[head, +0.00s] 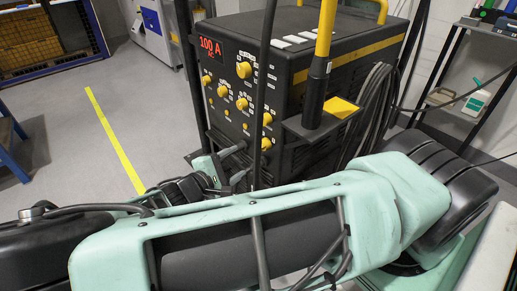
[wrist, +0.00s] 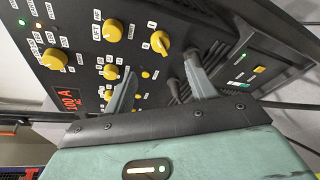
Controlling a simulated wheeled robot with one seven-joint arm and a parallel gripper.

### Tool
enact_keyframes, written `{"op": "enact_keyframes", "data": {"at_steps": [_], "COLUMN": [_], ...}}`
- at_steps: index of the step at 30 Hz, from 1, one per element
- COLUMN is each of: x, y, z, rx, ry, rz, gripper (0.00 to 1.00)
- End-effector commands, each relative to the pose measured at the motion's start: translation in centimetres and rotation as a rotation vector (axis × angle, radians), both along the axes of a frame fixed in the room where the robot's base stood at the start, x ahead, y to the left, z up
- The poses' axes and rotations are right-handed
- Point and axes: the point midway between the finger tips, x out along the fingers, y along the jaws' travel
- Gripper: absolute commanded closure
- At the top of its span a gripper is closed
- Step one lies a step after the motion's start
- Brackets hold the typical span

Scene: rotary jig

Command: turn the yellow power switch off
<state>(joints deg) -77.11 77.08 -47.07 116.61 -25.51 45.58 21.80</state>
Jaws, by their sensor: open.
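The welding machine's black front panel (head: 235,95) faces my gripper and carries several yellow knobs. A yellow rotary knob with a raised grip (wrist: 160,42) sits at the panel's lower right corner and looks like the power switch; in the head view it is the lowest knob (head: 266,143). I cannot tell how near the tips are. In the head view the gripper (head: 242,159) is low before the panel.
Other yellow knobs, such as the large one (wrist: 54,59) and a lower one (wrist: 112,31), are close by. A red display (head: 211,47) reads 100 A. A torch with a yellow handle (head: 323,45) stands at the machine's right, with coiled cables (head: 372,100).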

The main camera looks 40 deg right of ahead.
Motion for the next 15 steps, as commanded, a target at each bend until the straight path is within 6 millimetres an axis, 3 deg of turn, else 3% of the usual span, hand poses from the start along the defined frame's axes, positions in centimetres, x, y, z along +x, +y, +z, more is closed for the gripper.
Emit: {"op": "enact_keyframes", "data": {"at_steps": [9, 15], "x": [1.6, 2.4], "y": [-6.5, -9.7], "z": [-1.5, -2.1], "rx": [-0.002, -0.001], "ry": [0.001, 0.000], "rz": [-0.005, -0.004], "gripper": [0.44, 0.44]}}
